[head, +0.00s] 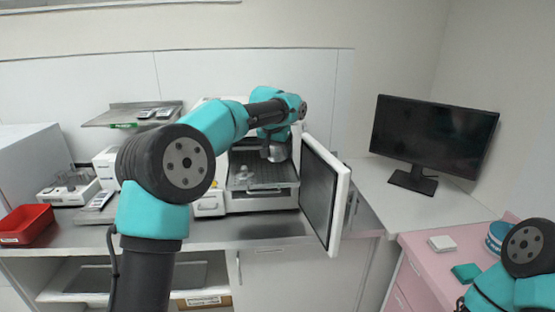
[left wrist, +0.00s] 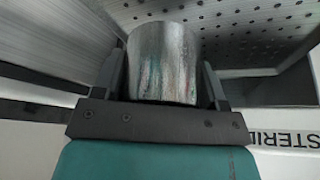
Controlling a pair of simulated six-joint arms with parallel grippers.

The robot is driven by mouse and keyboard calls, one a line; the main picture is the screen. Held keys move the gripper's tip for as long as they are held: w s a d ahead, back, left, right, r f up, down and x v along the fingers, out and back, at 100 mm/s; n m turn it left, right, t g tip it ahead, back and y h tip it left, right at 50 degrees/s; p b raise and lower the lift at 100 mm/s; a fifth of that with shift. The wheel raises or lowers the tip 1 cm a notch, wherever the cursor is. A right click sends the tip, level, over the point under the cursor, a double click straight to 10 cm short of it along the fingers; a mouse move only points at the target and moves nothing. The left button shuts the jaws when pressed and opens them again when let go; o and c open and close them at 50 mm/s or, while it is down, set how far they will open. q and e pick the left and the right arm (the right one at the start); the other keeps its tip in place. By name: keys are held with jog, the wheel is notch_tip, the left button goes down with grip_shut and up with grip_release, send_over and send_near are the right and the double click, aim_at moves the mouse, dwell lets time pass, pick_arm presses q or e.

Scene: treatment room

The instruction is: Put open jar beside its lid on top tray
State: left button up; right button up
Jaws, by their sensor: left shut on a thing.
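My left gripper (head: 268,146) is shut on a shiny metal jar (head: 278,154) at the mouth of the open white sterilizer (head: 265,204). In the left wrist view the jar (left wrist: 163,62) sits between the two fingers (left wrist: 163,85); its mouth and contents cannot be made out. The jar is above the dark perforated tray (head: 265,186), towards its right side. A small pale item (head: 243,173), perhaps the lid, lies on the tray left of the jar. Perforated metal (left wrist: 235,25) shows beyond the jar in the left wrist view. My right gripper is out of view.
The sterilizer's door (head: 335,200) stands open to the right, close to my arm. A red bin (head: 27,224) and small devices stand on the left counter. A wall shelf (head: 125,115) is at upper left. A monitor (head: 433,135) stands at right.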

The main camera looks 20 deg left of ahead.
aim_at(278, 158)
pick_arm(q)
jog(key=shift+f, duration=1.7)
jog(key=shift+f, duration=0.1)
jog(key=o, duration=1)
jog(key=shift+f, duration=0.1)
jog(key=v, duration=1.2)
